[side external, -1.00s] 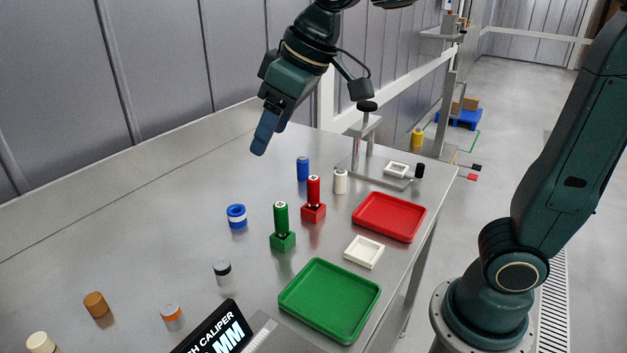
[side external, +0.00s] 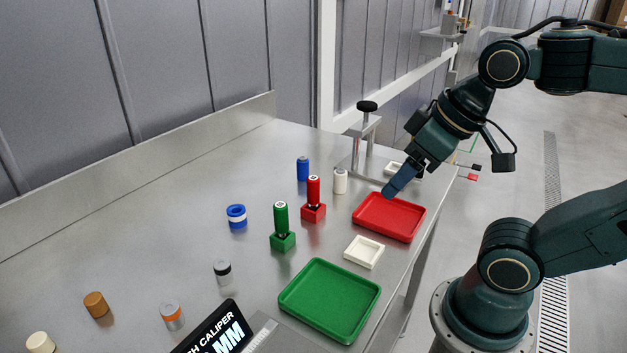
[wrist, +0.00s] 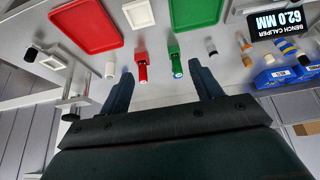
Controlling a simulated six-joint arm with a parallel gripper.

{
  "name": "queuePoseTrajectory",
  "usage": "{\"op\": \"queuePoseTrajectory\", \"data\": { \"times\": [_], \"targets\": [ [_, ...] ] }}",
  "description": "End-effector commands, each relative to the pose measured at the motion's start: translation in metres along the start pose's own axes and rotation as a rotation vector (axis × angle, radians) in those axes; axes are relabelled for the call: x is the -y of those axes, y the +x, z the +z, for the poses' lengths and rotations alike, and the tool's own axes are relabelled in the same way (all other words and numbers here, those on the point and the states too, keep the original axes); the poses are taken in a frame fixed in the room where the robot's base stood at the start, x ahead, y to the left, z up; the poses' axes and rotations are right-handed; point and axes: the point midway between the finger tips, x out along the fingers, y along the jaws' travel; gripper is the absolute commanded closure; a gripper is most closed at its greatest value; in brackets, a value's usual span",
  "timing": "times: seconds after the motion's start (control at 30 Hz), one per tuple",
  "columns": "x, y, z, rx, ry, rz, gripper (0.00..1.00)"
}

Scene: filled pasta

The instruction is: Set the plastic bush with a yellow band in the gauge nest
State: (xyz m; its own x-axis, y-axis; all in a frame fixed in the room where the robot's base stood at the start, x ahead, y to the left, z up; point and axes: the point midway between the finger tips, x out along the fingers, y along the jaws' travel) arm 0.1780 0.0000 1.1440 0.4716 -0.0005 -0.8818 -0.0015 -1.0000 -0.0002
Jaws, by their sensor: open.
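My gripper (side external: 389,191) is open and empty, above the far left edge of the red tray in the side view. In the wrist view my gripper (wrist: 160,73) has its two fingers apart with nothing between them. A white square nest (side external: 394,168) sits on the clamp stand's plate, partly hidden by my gripper. A separate white square dish (side external: 364,252) lies between the red and green trays.
A red tray (side external: 388,217), green tray (side external: 330,300) and clamp stand (side external: 367,140) are on the bench. Red (side external: 313,190) and green (side external: 281,218) cylinders stand in blocks. A blue-white bush (side external: 237,216) and orange-banded bush (side external: 172,316) stand left. The bench's back left is clear.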

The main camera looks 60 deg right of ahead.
Motion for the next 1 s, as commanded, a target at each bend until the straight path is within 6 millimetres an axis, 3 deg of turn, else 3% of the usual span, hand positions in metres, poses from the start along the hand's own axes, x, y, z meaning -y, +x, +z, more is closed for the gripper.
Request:
{"op": "queuePoseTrajectory", "data": {
  "times": [0.37, 0.57, 0.77, 1.0],
  "targets": [
    [0.001, 0.0, -0.002, -0.001, -0.003, -0.001, 0.36],
    [0.006, 0.002, -0.017, -0.009, -0.031, -0.015, 0.36],
    [0.023, 0.009, -0.053, -0.03, -0.098, -0.051, 0.36],
    [0.059, 0.028, -0.109, -0.068, -0.202, -0.112, 0.36]
  ]
}}
